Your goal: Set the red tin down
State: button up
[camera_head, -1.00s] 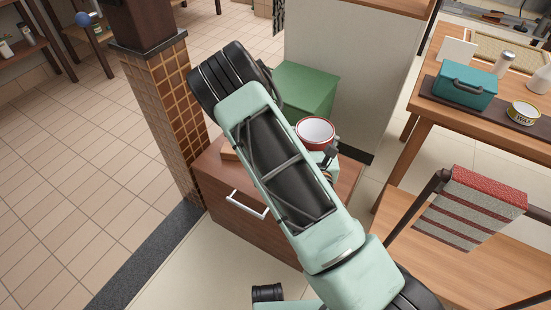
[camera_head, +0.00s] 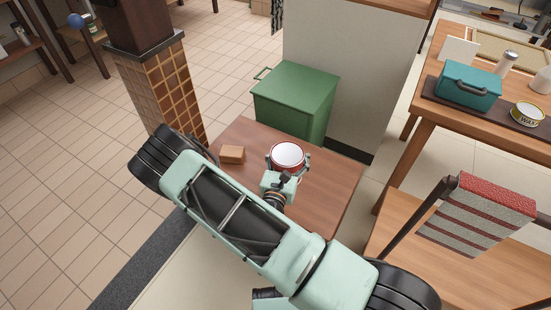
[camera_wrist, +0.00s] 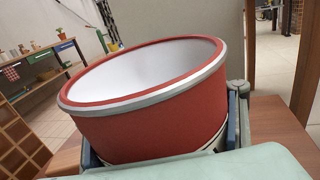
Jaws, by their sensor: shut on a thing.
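The red tin (camera_head: 288,155) is a round open tin with a white inside and a silver-and-red rim. My gripper (camera_head: 287,160) is shut on it, with a finger on either side. In the wrist view the red tin (camera_wrist: 150,110) fills the middle and looks tilted, with a finger at its left and right. The tin is over the brown wooden cabinet top (camera_head: 325,185). Its base is hidden by my gripper, so I cannot tell whether it touches the top.
A small orange-brown box (camera_head: 232,154) lies on the cabinet top, left of the tin. A green bin (camera_head: 295,100) stands behind the cabinet. A tiled pillar (camera_head: 175,90) is at the left. The cabinet top's right part is clear.

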jog(key=w+a+f+b, duration=0.1)
jog(key=w+f, duration=0.1)
jog(key=w+a+f+b, duration=0.1)
jog(key=w+a+f, duration=0.1)
jog(key=w+f, duration=0.1)
jog(key=w+a+f+b, duration=0.1)
jog(key=w+f, duration=0.1)
jog(key=w, duration=0.1)
jog(key=shift+w+a+f, duration=0.1)
jog(key=shift+a+f, duration=0.2)
jog(key=shift+w+a+f+b, duration=0.15)
jog(key=shift+f+b, duration=0.5)
jog(key=shift+f, duration=1)
jog(key=shift+f, duration=0.1)
jog(key=o, duration=1.1)
jog(key=shift+f, duration=0.15)
jog(key=o, duration=0.8)
jog(key=shift+o, duration=0.2)
